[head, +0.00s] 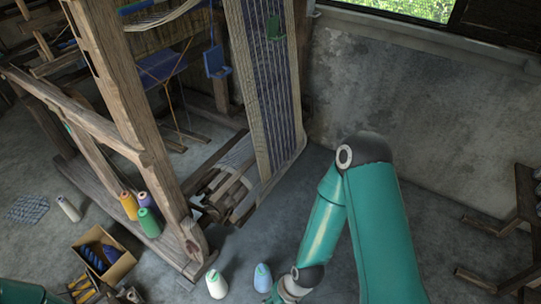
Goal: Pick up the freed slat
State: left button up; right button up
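Several wooden slats (225,187) lie close together at the foot of the loom (112,75), beside the lower end of the striped warp (262,90). I cannot tell which of them is the freed slat. My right arm comes in from the lower right, bends at a high elbow and runs down to the bottom edge, right of the slats and apart from them. Its gripper is not visible. Only a teal piece of my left arm shows in the bottom left corner, and its gripper is out of view.
Two pale yarn cones (216,284) stand on the floor at bottom centre. Coloured cones (148,222) stand by the loom's front post, near a cardboard box (122,264) holding blue yarn. A wooden rack (525,215) stands at right. The floor between loom and wall is clear.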

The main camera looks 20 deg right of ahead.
aim_at(252, 160)
jog(key=z, duration=0.3)
jog(key=i, duration=0.85)
jog(key=z, duration=0.1)
